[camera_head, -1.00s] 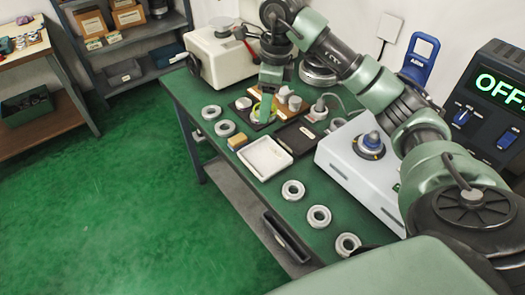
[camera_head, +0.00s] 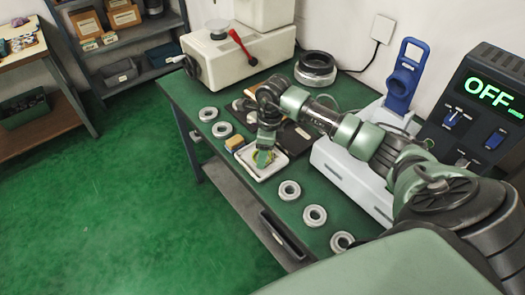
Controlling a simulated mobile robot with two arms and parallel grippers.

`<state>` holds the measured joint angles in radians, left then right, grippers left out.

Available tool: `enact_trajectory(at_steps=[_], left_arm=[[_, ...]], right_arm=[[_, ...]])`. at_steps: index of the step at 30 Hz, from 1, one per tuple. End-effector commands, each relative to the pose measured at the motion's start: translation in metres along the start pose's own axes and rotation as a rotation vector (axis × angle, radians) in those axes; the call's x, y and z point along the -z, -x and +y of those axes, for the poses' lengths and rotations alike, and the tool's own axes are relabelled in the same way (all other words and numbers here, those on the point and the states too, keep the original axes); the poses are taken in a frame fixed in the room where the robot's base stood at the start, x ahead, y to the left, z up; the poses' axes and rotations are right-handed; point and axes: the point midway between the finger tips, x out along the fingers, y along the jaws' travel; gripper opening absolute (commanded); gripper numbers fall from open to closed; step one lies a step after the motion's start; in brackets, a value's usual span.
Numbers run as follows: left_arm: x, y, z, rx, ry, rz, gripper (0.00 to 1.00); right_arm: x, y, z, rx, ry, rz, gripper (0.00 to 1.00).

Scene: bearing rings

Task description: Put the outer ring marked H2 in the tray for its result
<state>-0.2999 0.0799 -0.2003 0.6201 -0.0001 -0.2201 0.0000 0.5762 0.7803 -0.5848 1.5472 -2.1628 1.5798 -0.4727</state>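My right arm comes in from the right, and its gripper (camera_head: 263,158) is low over the white tray (camera_head: 245,160), pointing down. A small yellowish patch shows at the fingertips; I cannot tell whether it is a held ring or part of the gripper. The fingers hide much of the tray's inside. Steel rings lie flat on the green table: one ring (camera_head: 208,114) and another ring (camera_head: 222,130) at the left, and three at the front, a ring (camera_head: 289,190), a middle ring (camera_head: 314,215) and a ring (camera_head: 342,241) partly cut off by my body. No H2 mark is readable. My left gripper is not in view.
A tan block (camera_head: 234,143) lies just left of the tray. Behind are dark pads with small parts, partly hidden by my arm, a large dark ring (camera_head: 315,68), a cream machine (camera_head: 238,52), a blue stand (camera_head: 404,78) and a display reading OFF (camera_head: 493,95).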

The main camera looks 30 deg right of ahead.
Motion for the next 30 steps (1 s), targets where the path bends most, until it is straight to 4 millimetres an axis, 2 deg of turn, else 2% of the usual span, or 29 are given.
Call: enact_trajectory(at_steps=[10,11,12,13,25,30], left_arm=[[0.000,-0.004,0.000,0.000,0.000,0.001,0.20],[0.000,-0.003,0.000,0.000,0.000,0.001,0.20],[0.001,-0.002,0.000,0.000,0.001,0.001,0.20],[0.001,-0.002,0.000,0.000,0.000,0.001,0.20],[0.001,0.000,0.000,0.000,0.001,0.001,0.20],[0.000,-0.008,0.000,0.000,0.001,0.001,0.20]], right_arm=[[0.000,-0.005,-0.001,0.002,0.001,-0.002,0.04],[0.000,-0.004,-0.001,0.002,0.000,-0.002,0.60],[0.000,-0.004,-0.001,0.002,0.000,-0.002,0.71],[0.000,-0.004,-0.001,0.002,0.001,-0.002,0.77],[0.000,0.002,-0.001,0.003,0.001,-0.002,0.77],[0.000,0.028,-0.002,0.007,0.002,-0.004,0.77]])
